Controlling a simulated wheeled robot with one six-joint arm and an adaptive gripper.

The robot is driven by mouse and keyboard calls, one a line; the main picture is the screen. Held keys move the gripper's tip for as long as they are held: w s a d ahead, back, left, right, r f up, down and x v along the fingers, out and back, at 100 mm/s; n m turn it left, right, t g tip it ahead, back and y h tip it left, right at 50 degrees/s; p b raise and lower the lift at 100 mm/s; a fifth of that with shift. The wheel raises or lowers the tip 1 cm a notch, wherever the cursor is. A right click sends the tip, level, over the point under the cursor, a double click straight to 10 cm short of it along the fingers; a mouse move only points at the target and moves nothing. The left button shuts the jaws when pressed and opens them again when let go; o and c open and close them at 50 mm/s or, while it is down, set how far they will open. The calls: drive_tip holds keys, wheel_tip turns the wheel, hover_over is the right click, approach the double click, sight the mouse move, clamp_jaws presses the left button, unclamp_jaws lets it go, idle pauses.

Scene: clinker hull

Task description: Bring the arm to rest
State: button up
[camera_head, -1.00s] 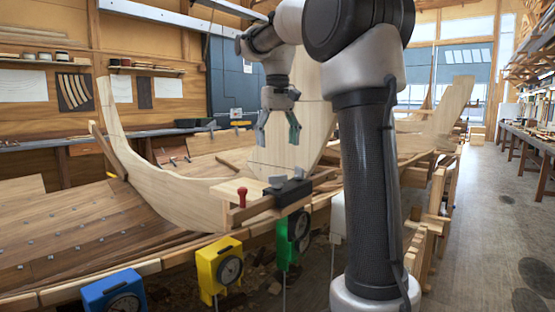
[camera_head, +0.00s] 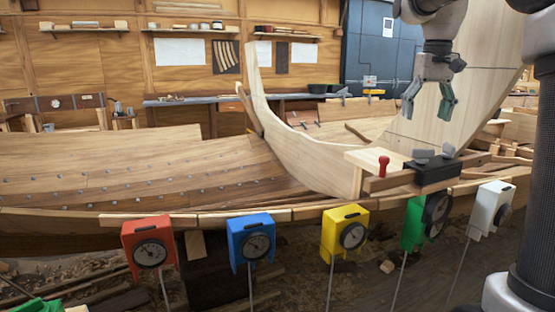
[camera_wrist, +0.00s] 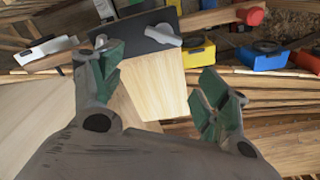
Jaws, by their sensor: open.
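My gripper (camera_head: 428,103) hangs at the upper right in the head view, fingers pointing down. Its green-padded fingers stand apart with nothing between them. In the wrist view my gripper (camera_wrist: 165,95) is open above a pale wooden board (camera_wrist: 155,85) and a dark block (camera_wrist: 135,35) with grey parts on it. In the head view this dark block (camera_head: 432,172) sits on a wooden bar near the hull's edge, below the gripper and apart from it. My arm's dark column stands at the right edge.
Red (camera_head: 149,246), blue (camera_head: 251,239), yellow (camera_head: 344,232), green (camera_head: 426,220) and white (camera_head: 490,209) dial boxes line the hull's near edge. The curved timber (camera_head: 300,150) rises behind. Open air surrounds the gripper.

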drive_tip(key=s+f, duration=0.2)
drive_tip(key=f, duration=0.1)
drive_tip(key=shift+a+f, duration=0.15)
drive_tip(key=shift+a, duration=0.05)
drive_tip(key=s+a+f+t, duration=0.1)
drive_tip(key=s+f, duration=0.2)
drive_tip(key=s, duration=0.4)
drive_tip(key=s+a+f+n+t, duration=0.1)
drive_tip(key=s+f, duration=0.3)
drive_tip(key=s, duration=0.4)
drive_tip(key=s+a+f+n+t, duration=0.1)
drive_tip(key=s+a+f, duration=0.2)
drive_tip(key=s, duration=0.5)
drive_tip(key=shift+s+f+t, duration=0.2)
drive_tip(key=shift+f+t, duration=0.1)
drive_tip(key=shift+f, duration=0.35)
drive_tip(key=shift+c, duration=0.2)
